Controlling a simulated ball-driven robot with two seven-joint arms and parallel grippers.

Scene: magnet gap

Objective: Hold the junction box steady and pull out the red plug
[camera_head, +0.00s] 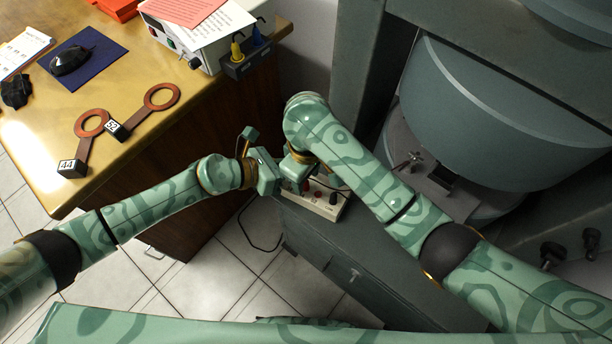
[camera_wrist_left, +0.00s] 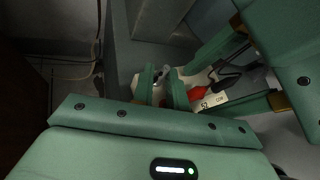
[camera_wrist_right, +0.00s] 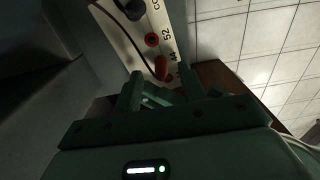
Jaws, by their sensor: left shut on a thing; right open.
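The cream junction box (camera_head: 326,208) sits on the grey cabinet in the head view. The red plug (camera_wrist_right: 162,68) stands in the end of the box near the 44 label in the right wrist view. It also shows in the left wrist view (camera_wrist_left: 198,93). My left gripper (camera_wrist_left: 163,88) is shut on the end of the junction box. My right gripper (camera_wrist_right: 160,92) is open, its fingertips close to the red plug but not closed on it. In the head view my right arm and gripper (camera_head: 297,168) partly hide this end of the box.
A black plug (camera_wrist_right: 133,10) and an empty red socket (camera_wrist_right: 152,40) are farther along the box. A wooden desk (camera_head: 150,95) with copper rings stands at the left. A large grey-blue machine (camera_head: 500,110) stands close at the right.

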